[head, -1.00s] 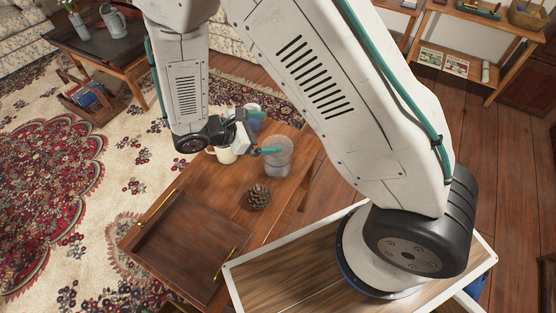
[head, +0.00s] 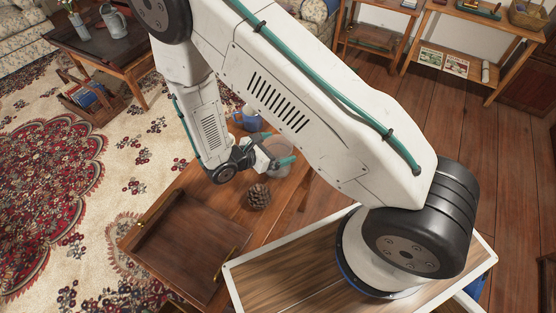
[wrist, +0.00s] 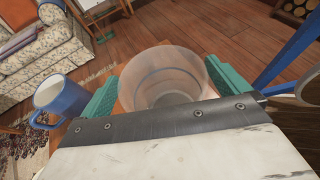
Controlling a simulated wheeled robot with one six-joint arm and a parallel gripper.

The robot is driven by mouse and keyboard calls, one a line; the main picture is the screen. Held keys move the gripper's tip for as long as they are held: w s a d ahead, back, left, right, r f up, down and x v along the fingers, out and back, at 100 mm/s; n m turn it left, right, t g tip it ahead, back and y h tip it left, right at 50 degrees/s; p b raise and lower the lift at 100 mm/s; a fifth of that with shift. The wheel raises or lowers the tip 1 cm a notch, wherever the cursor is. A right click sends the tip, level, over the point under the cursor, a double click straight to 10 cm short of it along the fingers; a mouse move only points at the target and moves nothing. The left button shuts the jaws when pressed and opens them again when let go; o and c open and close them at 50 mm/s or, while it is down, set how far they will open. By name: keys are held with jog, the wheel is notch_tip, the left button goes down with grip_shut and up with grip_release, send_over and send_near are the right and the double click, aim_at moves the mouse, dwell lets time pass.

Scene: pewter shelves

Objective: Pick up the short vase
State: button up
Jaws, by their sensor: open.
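The short vase (head: 277,147) is a clear, wide cup-like vessel standing upright on the wooden coffee table (head: 215,180). In the wrist view, the vase (wrist: 163,78) shows large in the middle, its round mouth facing the camera. My gripper (head: 279,163) is at the vase in the head view and partly covers it. In the wrist view, the teal fingers of my gripper (wrist: 163,92) are open, one on each side of the vase. I cannot tell whether either finger touches it. The vase's near lower side is hidden by the gripper body.
A pine cone (head: 258,196) lies on the table just in front of the vase. A blue mug (head: 247,121) stands behind; a blue mug with a pale inside (wrist: 65,98) shows left of the fingers. A dark tray (head: 185,255) with brass handles covers the table's near left.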

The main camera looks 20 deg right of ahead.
jog(key=shift+d+f, duration=0.15)
jog(key=shift+d, duration=0.15)
jog(key=c, duration=1.5)
jog(key=shift+w, duration=0.1)
